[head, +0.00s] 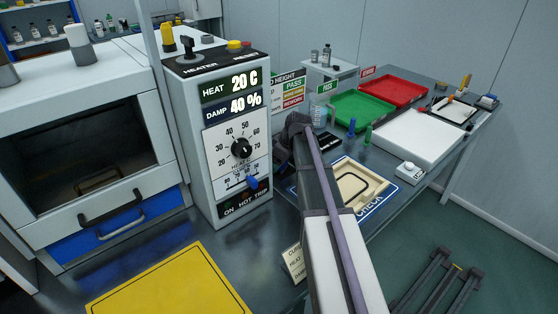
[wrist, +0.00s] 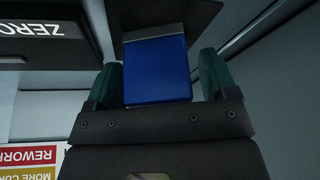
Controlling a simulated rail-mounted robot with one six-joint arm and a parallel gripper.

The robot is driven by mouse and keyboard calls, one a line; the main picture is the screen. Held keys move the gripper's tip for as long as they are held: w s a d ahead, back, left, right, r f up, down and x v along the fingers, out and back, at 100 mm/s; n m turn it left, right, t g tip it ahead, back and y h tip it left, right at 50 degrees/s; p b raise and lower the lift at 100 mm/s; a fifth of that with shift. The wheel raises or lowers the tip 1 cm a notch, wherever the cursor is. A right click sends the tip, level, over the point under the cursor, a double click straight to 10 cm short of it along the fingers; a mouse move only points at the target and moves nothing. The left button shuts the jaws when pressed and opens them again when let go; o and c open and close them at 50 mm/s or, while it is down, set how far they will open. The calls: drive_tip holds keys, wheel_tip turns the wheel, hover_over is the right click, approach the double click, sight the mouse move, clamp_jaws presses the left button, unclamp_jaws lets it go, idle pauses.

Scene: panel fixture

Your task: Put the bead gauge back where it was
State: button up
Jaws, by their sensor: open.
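In the wrist view, a blue block (wrist: 157,72) with a grey strip and a dark plate beyond it stands between my fingers. It looks like the handle of the bead gauge, but no label shows. My gripper (wrist: 160,80) has green finger pads on either side of the block. It is open, with a visible gap on the right; I cannot tell whether the left pad touches.
A dark box marked ZERO (wrist: 35,32) is close at the left in the wrist view. Green (head: 362,104) and red trays (head: 393,90) lie behind. A heater cabinet (head: 215,130) stands left.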

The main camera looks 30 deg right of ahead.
drive_tip(key=p+v, duration=1.1)
drive_tip(key=v, duration=0.1)
drive_tip(key=shift+r, duration=0.2)
drive_tip(key=shift+w, duration=0.1)
